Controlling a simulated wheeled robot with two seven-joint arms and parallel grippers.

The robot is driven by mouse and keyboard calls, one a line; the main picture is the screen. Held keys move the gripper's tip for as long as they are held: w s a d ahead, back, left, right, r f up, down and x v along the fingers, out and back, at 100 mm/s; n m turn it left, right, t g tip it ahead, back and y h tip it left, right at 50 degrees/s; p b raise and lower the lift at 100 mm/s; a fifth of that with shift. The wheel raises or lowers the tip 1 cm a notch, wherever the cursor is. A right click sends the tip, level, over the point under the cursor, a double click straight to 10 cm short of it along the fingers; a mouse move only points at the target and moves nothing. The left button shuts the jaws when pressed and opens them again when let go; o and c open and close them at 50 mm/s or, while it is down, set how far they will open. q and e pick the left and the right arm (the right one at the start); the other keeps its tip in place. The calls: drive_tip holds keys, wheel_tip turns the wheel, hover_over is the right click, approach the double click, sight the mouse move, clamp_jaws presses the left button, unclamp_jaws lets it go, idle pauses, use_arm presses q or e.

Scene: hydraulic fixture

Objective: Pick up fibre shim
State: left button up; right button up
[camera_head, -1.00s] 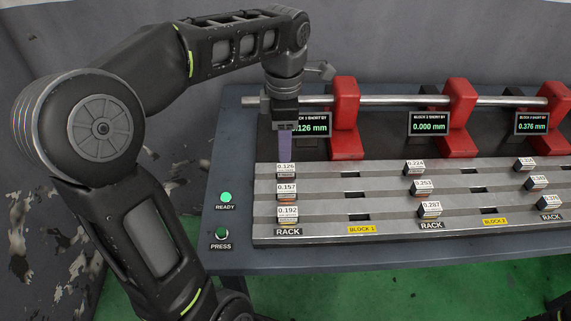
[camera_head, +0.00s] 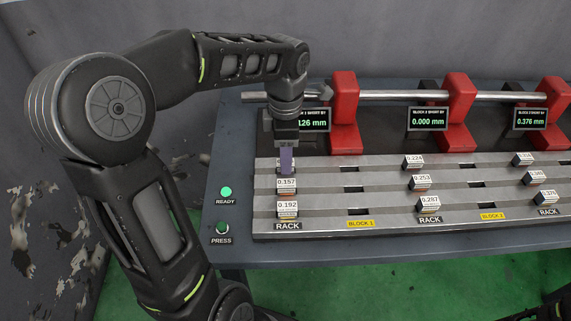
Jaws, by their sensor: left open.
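Small labelled shims sit in the slots of a grey metal rack (camera_head: 382,209). In the left column are the 0.157 shim (camera_head: 286,184) and the 0.192 shim (camera_head: 287,209). My left gripper (camera_head: 286,166) points down with open jaws at the top slot of that column. It covers most of the 0.126 shim there, and I cannot tell whether they touch. The 0.224 shim (camera_head: 414,161), 0.253 shim (camera_head: 422,182) and 0.287 shim (camera_head: 429,204) form the middle column. I cannot tell by material which shim is fibre. My right gripper is not in view.
Red clamps (camera_head: 345,112) and a steel rod (camera_head: 395,95) stand behind the rack. Displays there include one reading 0.000 mm (camera_head: 427,120). A lit green READY button (camera_head: 226,193) and a PRESS button (camera_head: 222,228) are on the blue-grey table (camera_head: 330,248) left of the rack.

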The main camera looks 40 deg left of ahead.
use_arm(q)
wheel_tip(320, 180, down, 2)
drive_tip(key=shift+f, duration=0.1)
drive_tip(key=shift+c, duration=0.4)
clamp_jaws()
idle(0.5)
